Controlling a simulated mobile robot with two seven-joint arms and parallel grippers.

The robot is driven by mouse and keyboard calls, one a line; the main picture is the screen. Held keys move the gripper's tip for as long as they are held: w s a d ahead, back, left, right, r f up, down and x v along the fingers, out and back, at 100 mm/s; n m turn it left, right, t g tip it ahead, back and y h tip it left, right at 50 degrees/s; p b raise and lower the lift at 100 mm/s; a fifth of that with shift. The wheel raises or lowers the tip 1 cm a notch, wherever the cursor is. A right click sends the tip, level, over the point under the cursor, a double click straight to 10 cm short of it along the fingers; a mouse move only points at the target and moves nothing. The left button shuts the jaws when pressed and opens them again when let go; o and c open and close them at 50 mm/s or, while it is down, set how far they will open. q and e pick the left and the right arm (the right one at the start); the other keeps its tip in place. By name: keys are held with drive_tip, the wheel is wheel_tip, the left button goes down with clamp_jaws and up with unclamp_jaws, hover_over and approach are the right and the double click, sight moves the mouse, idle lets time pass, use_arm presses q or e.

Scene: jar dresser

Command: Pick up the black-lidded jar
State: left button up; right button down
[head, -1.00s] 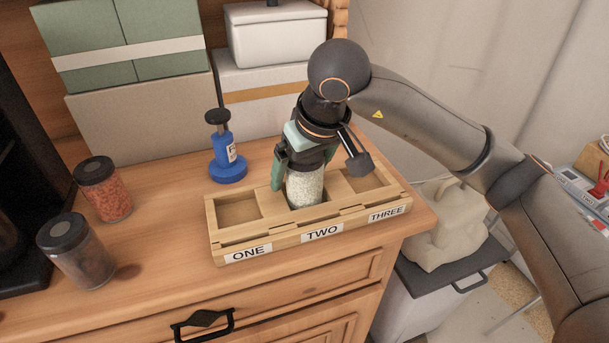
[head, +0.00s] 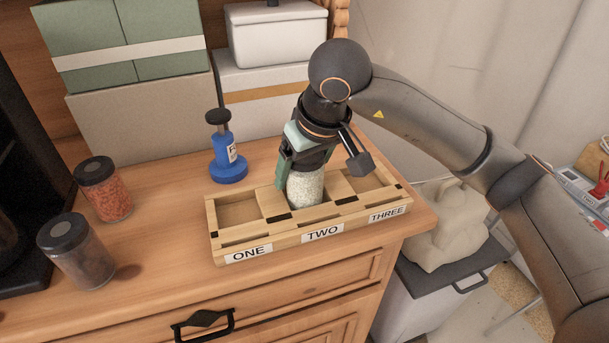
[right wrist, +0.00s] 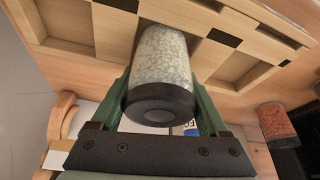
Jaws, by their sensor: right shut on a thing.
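The jar held by my right gripper has pale, whitish grains and a black lid. It stands in the middle compartment, marked TWO, of the wooden rack (head: 262,242). In the head view the jar (head: 305,188) shows below my right gripper (head: 305,166), which hides its lid. In the right wrist view the jar (right wrist: 162,70) with its black lid lies between the green fingers of my right gripper (right wrist: 165,98), which is shut on it. Two other dark-lidded jars stand at the left: one with orange-red contents (head: 104,190) and one with brown contents (head: 76,252). My left gripper is out of view.
Boxes (head: 140,125) stand along the back. Compartments ONE (head: 238,210) and THREE (head: 365,180) are empty. The dresser's right edge lies close to the rack.

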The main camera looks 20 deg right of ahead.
drive_tip(key=shift+r, duration=0.15)
drive_tip(key=shift+r, duration=0.55)
drive_tip(key=v, duration=0.3)
drive_tip(key=d+v, duration=0.1)
drive_tip(key=v, duration=0.1)
drive_tip(key=b+v, duration=0.1)
drive_tip(key=v, duration=0.2)
drive_tip(key=shift+s+d, duration=0.4)
drive_tip(key=shift+s, duration=0.1)
drive_tip(key=s+d+r+p, duration=0.1)
drive_tip(key=s+d+r, duration=0.45)
drive_tip(key=s, duration=0.25)
drive_tip(key=w+f+m, duration=0.1)
drive_tip(key=w+f, duration=0.2)
drive_tip(key=f, duration=0.1)
drive_tip(key=w+a+f+m, duration=0.1)
drive_tip(key=w+f, duration=0.3)
drive_tip(key=w+f+m+h, duration=0.1)
drive_tip(key=w+f, duration=0.2)
drive_tip(key=f, duration=0.1)
drive_tip(key=shift+w+a, duration=0.25)
drive_tip(key=shift+a, duration=0.15)
drive_tip(key=shift+f, duration=0.15)
drive_tip(key=shift+s, duration=0.1)
